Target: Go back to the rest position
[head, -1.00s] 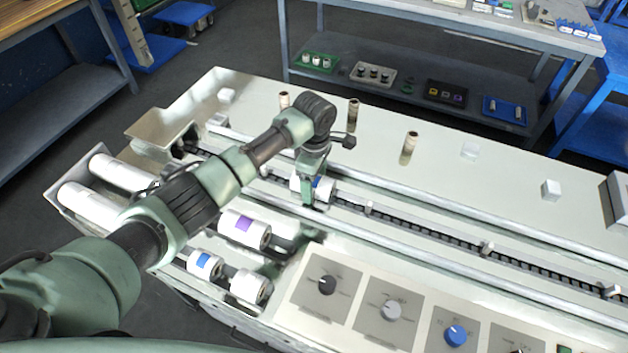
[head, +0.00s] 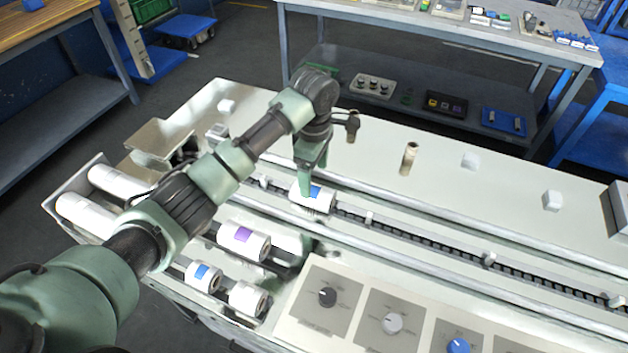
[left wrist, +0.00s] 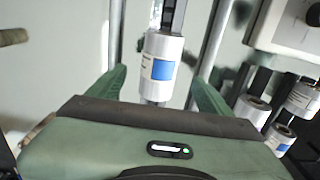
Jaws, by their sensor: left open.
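A white roll with a blue label (head: 322,203) lies on the conveyor channel of the wrapper. My left gripper (head: 309,182) is open, pointing down at this roll and partly covering it in the head view. In the left wrist view the same roll (left wrist: 163,68) shows between the two spread fingers (left wrist: 158,90), with visible gaps on both sides; nothing is gripped. My left arm reaches in from the lower left over the machine's rolls. My right gripper is in neither view.
A roll with a purple label (head: 243,240) and two smaller rolls, one blue-labelled (head: 202,276), sit at the front left. The panel with knobs (head: 327,297) is at the front. A brown cylinder (head: 409,158) stands on the deck behind the chain. A grey workbench (head: 450,30) stands behind.

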